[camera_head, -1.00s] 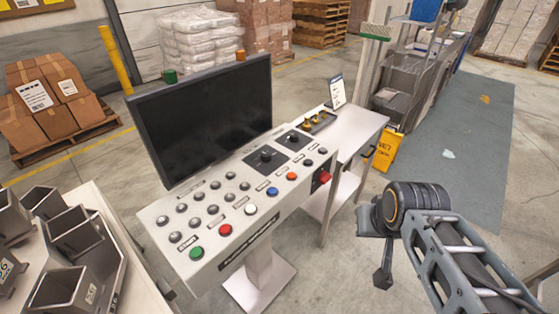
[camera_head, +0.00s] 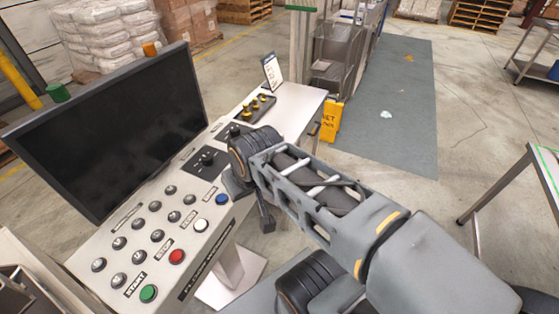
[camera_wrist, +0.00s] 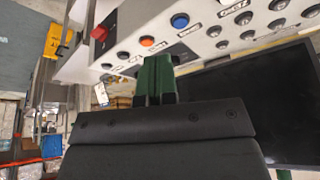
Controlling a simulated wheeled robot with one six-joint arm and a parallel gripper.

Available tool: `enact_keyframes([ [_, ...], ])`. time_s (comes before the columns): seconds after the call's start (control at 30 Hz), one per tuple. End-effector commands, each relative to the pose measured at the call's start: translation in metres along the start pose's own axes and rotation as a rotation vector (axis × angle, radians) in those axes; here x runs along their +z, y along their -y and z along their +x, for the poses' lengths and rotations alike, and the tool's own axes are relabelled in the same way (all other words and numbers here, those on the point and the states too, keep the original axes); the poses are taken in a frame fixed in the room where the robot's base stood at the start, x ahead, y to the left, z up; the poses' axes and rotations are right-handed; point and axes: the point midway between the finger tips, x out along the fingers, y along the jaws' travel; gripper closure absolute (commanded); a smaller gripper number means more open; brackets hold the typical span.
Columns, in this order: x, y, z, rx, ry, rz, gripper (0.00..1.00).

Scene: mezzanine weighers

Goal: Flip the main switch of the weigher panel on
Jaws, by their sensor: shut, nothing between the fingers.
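The weigher panel (camera_head: 190,235) is a light grey sloped console on a pedestal, with buttons and black rotary knobs on top. A red switch on a dark plate (camera_wrist: 101,32) sits on the panel's side face in the wrist view; I cannot read its label or setting. My arm hides that switch in the head view. My gripper (camera_wrist: 155,66) has green fingers, shut and empty, in front of the panel. In the wrist picture the fingertips are below and to the right of the red switch. I see no contact with it.
A black monitor (camera_head: 115,130) stands behind the buttons. Blue (camera_head: 222,199), white (camera_head: 201,225), red (camera_head: 177,256) and green (camera_head: 148,293) buttons are on the panel. A side table (camera_head: 290,105) adjoins it, with a yellow wet-floor sign (camera_head: 331,122) beyond. A metal table (camera_head: 545,170) is at right.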

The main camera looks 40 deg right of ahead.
Motion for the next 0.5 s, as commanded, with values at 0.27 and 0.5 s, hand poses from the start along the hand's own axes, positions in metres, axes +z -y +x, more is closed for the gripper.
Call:
enact_keyframes([
  [0.27, -0.050, -0.032, 0.015, 0.064, 0.083, 0.571, 1.00],
  [0.5, -0.112, -0.108, 0.057, 0.222, 0.157, 1.469, 1.00],
])
